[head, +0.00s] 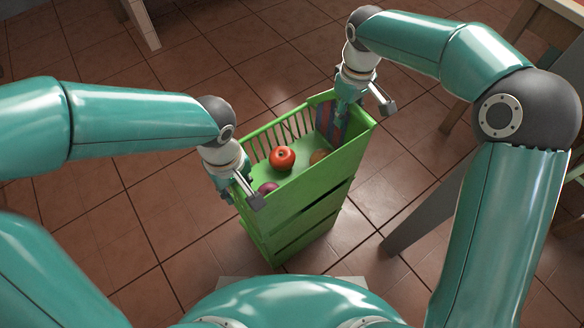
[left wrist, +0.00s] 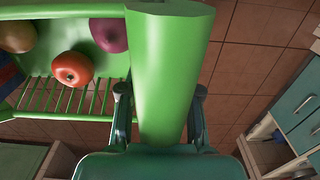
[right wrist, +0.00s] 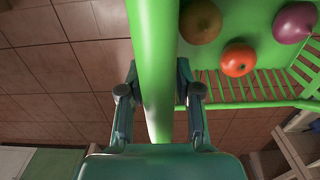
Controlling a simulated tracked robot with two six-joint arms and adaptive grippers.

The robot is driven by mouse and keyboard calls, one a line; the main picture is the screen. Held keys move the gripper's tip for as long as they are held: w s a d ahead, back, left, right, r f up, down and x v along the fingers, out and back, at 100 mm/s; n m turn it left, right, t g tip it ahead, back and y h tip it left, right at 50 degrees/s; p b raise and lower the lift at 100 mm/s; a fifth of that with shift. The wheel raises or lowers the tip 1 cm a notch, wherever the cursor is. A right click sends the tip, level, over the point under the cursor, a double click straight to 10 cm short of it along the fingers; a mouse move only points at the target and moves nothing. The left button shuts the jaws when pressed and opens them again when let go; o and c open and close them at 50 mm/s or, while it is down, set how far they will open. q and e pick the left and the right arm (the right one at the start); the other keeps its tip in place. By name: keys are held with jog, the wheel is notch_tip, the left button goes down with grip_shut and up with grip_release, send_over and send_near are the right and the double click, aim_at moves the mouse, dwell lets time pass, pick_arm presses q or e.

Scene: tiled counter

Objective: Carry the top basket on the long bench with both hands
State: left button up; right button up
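The green top basket (head: 318,182) is at the middle of the head view, over further green slatted sides below it. Whether it rests on them I cannot tell. My left gripper (head: 243,187) is at its near-left end, with that end's wall (left wrist: 170,60) between its fingers (left wrist: 160,100). My right gripper (head: 358,98) is at the far-right end, with the wall (right wrist: 155,50) between its fingers (right wrist: 160,95). Both look closed on the walls. Inside lie a red fruit (head: 282,158), a purple one (head: 267,188), a brown one (head: 319,156) and a blue-and-red box (head: 331,122).
Reddish-brown floor tiles (head: 130,185) surround the stack, clear at left. A grey slanted leg (head: 425,215) stands to the right of the stack. Wooden furniture (head: 545,30) is at the upper right, and a pale leg (head: 143,25) is at the upper left.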

pick_arm(q)
jog(key=shift+f, duration=0.35)
pick_arm(e)
jog(key=shift+f, duration=0.35)
pick_arm(q)
grip_shut()
pick_arm(e)
grip_shut()
jog(key=shift+r, duration=0.1)
